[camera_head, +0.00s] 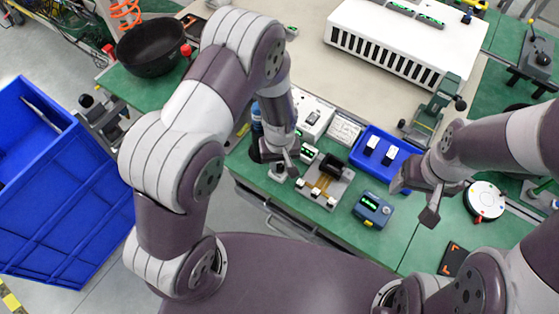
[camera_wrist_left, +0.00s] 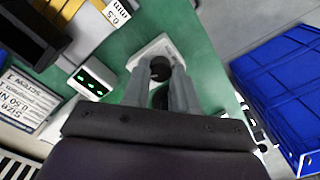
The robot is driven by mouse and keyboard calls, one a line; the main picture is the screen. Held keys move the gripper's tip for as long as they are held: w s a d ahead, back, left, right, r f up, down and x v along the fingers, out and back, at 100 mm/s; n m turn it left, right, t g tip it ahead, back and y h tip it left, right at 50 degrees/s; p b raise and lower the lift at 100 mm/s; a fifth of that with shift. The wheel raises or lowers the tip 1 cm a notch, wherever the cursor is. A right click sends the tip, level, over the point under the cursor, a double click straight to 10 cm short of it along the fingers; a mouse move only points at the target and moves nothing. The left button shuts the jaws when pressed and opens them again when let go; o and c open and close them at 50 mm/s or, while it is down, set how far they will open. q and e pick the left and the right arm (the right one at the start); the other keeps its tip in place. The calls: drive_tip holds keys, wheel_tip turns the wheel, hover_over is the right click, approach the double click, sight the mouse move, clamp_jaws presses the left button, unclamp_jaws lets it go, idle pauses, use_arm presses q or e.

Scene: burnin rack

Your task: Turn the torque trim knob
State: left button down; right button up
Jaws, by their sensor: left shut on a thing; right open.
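The black torque trim knob (camera_wrist_left: 160,68) sits on a pale plate (camera_wrist_left: 152,48) on the green mat in the left wrist view. My left gripper (camera_head: 281,172) points down at the front edge of the bench in the head view. In the left wrist view its two fingers (camera_wrist_left: 162,76) are closed on the knob, one on each side. The knob is mostly hidden by my gripper in the head view. A small green-lit display (camera_wrist_left: 92,80) is beside the plate; it also shows in the head view (camera_head: 307,152). My right gripper (camera_head: 418,200) is open and empty above the mat.
A metal fixture (camera_head: 325,183) stands just right of my left gripper. A blue tray (camera_head: 362,164) with white blocks, a blue meter (camera_head: 372,209) and a white dial (camera_head: 485,199) are further right. A blue crate (camera_head: 60,190) stands on the floor at left.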

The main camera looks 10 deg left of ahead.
sight(280, 167)
use_arm(q)
drive_tip(key=m, duration=0.7)
drive_tip(key=shift+r+p, duration=0.1)
drive_tip(key=shift+p, duration=0.3)
idle(0.3)
drive_tip(key=c, duration=1.1)
unclamp_jaws()
drive_tip(key=shift+o, duration=1.1)
wheel_tip(280, 167, up, 13)
drive_tip(key=b, duration=0.1)
drive_tip(key=shift+f, duration=0.2)
